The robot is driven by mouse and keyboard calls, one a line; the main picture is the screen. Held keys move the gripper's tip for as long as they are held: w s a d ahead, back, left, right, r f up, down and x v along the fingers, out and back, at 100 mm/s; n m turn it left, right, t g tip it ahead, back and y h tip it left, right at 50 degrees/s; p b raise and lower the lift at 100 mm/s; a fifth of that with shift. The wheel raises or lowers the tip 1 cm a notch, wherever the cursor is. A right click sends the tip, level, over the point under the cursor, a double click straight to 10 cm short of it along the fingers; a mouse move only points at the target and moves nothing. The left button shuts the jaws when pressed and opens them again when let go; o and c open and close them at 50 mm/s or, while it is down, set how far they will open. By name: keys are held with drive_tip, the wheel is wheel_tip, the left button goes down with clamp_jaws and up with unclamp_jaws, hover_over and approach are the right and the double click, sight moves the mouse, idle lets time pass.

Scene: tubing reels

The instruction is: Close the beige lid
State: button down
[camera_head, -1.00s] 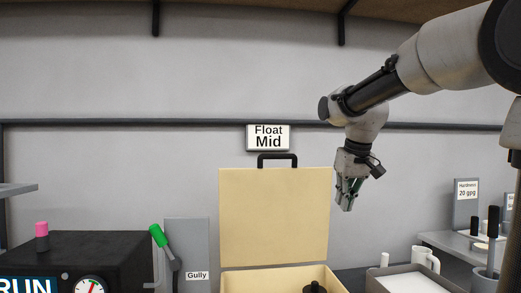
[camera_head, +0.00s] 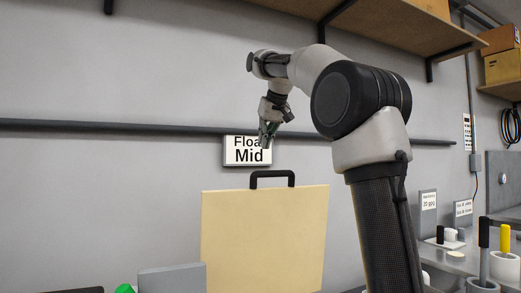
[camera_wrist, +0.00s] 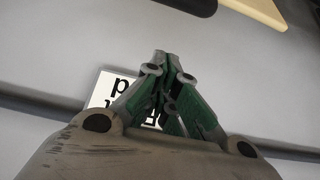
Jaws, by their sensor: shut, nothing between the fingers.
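The beige lid (camera_head: 262,240) stands upright and open in the head view, with a black handle (camera_head: 272,176) on its top edge. A corner of the lid (camera_wrist: 262,10) and part of its dark handle (camera_wrist: 190,4) show at the top of the wrist view. My gripper (camera_head: 265,143) is in front of the "Float Mid" sign, above the handle and apart from it. In the wrist view my gripper's fingertips (camera_wrist: 164,55) are together and empty. The box below the lid is out of view.
A grey panel (camera_head: 172,278) stands at the lid's lower left. Holders (camera_head: 483,262) and labelled signs stand on the right counter. Wooden shelves (camera_head: 375,14) hang above.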

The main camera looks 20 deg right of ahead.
drive_tip(key=x, duration=0.9)
drive_tip(key=shift+s+f, duration=0.25)
drive_tip(key=shift+s, duration=0.75)
drive_tip(key=shift+s+f, duration=0.25)
drive_tip(key=shift+s, duration=0.8)
